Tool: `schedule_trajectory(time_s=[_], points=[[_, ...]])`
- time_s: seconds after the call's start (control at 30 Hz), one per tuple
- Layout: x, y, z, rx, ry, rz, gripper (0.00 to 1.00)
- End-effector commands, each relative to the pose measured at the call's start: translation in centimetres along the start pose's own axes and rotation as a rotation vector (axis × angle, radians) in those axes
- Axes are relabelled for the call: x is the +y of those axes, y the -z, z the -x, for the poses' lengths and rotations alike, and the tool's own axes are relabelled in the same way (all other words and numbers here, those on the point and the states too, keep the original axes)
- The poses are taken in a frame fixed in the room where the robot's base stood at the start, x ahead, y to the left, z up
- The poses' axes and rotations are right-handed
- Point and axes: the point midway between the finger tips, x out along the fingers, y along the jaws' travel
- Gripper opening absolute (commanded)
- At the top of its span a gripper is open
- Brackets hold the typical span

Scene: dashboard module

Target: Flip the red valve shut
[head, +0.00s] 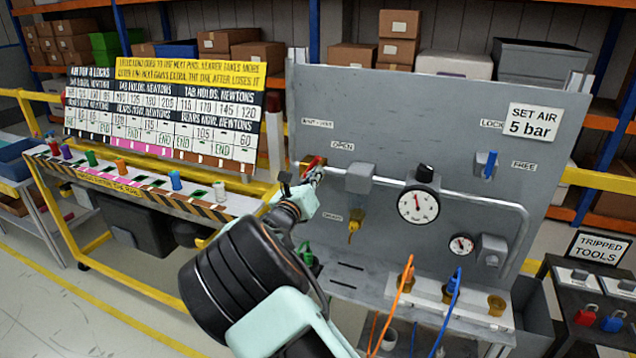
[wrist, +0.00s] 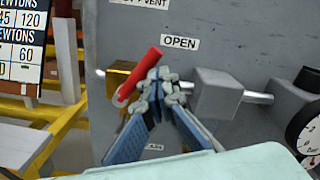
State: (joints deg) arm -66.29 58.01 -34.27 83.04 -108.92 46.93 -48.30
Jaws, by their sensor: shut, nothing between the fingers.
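The red valve handle (wrist: 138,77) is a short red bar in the wrist view, slanting from upper right to lower left. It sits in front of a brass valve body (wrist: 119,76) on the grey panel, left of the OPEN label (wrist: 180,42). In the head view the red handle (head: 314,162) shows small at the panel's left edge, partly hidden by my gripper. My gripper (wrist: 158,80) is shut and empty, its tips just right of the handle. I cannot tell whether they touch it. In the head view my gripper (head: 313,176) reaches up to the valve.
A grey box (wrist: 215,93) on the pipe is close right of my gripper. A bench with coloured plugs (head: 150,183) stands left.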

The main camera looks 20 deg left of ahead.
Motion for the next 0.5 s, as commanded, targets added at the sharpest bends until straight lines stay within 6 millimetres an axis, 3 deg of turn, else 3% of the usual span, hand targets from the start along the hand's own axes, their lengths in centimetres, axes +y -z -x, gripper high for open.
schedule_trajectory(time_s=[0.5], points=[[1.2,-2.5,-0.2,-0.002,0.002,-0.002,0.00]])
